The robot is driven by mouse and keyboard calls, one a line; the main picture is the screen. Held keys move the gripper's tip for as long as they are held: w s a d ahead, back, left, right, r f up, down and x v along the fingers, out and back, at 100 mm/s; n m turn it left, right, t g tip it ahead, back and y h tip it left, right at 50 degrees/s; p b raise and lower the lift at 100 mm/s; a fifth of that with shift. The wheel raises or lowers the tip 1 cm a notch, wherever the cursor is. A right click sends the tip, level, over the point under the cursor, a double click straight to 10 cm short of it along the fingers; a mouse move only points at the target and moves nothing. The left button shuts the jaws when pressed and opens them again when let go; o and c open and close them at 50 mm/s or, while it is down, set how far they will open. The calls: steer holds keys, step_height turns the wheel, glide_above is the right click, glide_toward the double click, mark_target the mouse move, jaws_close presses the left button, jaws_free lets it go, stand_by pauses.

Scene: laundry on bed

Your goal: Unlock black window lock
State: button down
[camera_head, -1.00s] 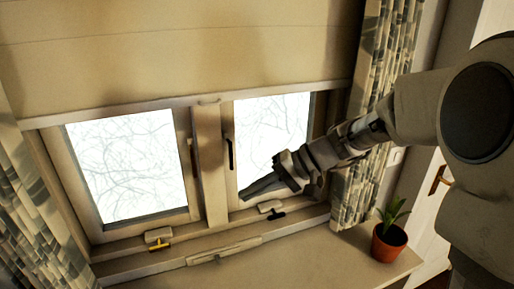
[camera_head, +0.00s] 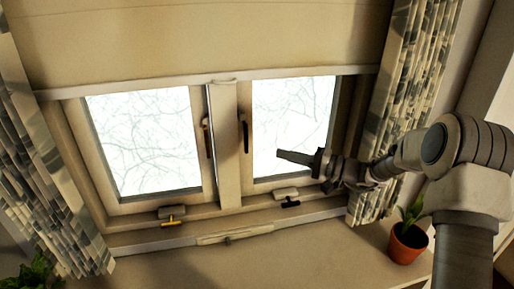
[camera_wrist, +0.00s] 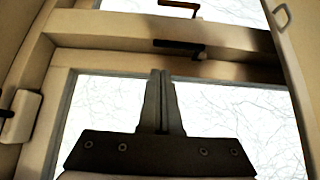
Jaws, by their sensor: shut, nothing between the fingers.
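The black window lock (camera_head: 290,203) is a small black lever on a pale block on the frame below the right window. In the wrist view, a pale block with a black piece (camera_wrist: 5,118) shows at the left edge, partly cut off; it looks like this lock. My gripper (camera_head: 280,154) is shut and empty. It points left in front of the right pane, above the lock and apart from it. In the wrist view, its closed fingertips (camera_wrist: 160,76) stand in front of the glass.
A black handle (camera_head: 246,137) is on the right window's frame, beside a second handle (camera_head: 207,139) on the left window. A yellow lock (camera_head: 173,222) is below the left window. A potted plant (camera_head: 407,243) stands right on the sill (camera_head: 300,255). Curtains (camera_head: 415,95) hang at both sides.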

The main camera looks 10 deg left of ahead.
mark_target(245, 135)
steer(key=p+x, duration=0.2)
steer(key=x, duration=0.8)
steer(key=shift+s+p, duration=0.15)
steer(key=shift+p, duration=0.15)
steer(key=s+m+h, duration=0.1)
steer(key=s+d+r+m+g+h+p, duration=0.2)
steer(key=s+m, duration=0.1)
steer(key=shift+r+h, duration=0.1)
steer(key=shift+h, duration=0.2)
stand_by(0.7)
steer(key=shift+s+d+b, duration=0.3)
steer(key=shift+s+b, duration=0.1)
steer(key=shift+s, duration=0.2)
